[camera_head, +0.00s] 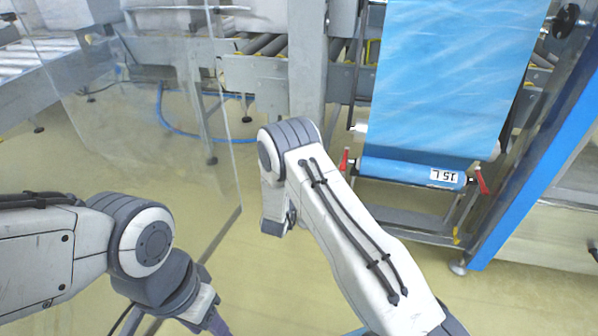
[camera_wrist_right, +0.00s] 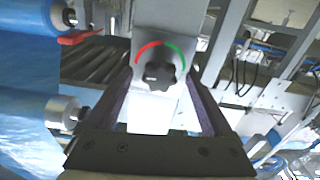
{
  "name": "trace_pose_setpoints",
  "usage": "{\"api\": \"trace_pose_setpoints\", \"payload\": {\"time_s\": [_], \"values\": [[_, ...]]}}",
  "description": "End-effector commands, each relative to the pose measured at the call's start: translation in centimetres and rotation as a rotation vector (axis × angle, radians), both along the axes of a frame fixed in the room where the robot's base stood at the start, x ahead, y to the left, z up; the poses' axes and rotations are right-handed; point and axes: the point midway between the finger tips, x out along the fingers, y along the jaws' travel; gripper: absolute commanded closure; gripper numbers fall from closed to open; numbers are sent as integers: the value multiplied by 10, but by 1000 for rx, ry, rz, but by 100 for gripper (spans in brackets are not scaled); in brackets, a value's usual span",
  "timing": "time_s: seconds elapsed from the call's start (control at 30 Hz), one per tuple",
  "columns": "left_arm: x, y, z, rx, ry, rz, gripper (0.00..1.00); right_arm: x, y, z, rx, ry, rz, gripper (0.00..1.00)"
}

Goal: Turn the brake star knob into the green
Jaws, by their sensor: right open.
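The black star knob (camera_wrist_right: 160,76) sits on a pale plate in the right wrist view. A coloured arc curves over it, red (camera_wrist_right: 146,52) on the left and green (camera_wrist_right: 176,52) on the right. A small pale mark shows on the knob's left side, towards the red. My right gripper (camera_wrist_right: 160,82) is open, with one finger on each side of the knob in the picture; I cannot tell whether they touch it. In the head view the knob and right gripper are hidden behind my right arm.
A blue film roll (camera_head: 410,172) labelled 15 L hangs at right, with red levers (camera_head: 481,180) at its ends. A blue frame post (camera_head: 540,150) stands beside it. A clear panel (camera_head: 150,120) stands left of my right arm. Rollers lie behind.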

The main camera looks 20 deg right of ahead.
Motion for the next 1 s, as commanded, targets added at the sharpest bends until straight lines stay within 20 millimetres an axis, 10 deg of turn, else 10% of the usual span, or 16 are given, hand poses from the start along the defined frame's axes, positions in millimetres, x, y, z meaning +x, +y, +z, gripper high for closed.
{"api": "trace_pose_setpoints", "payload": {"time_s": [0.33, 0.57, 1.0], "values": [[0, 0, -2, 0, 0, 0, 50, 4, -3, 1, -1, 0, 1, 15], [0, 0, -2, 0, 0, 0, 50, 4, -3, 1, -1, 1, 1, 100], [0, 0, 11, 0, 0, 0, 50, 4, -2, 3, -83, 57, 1, 100]]}}
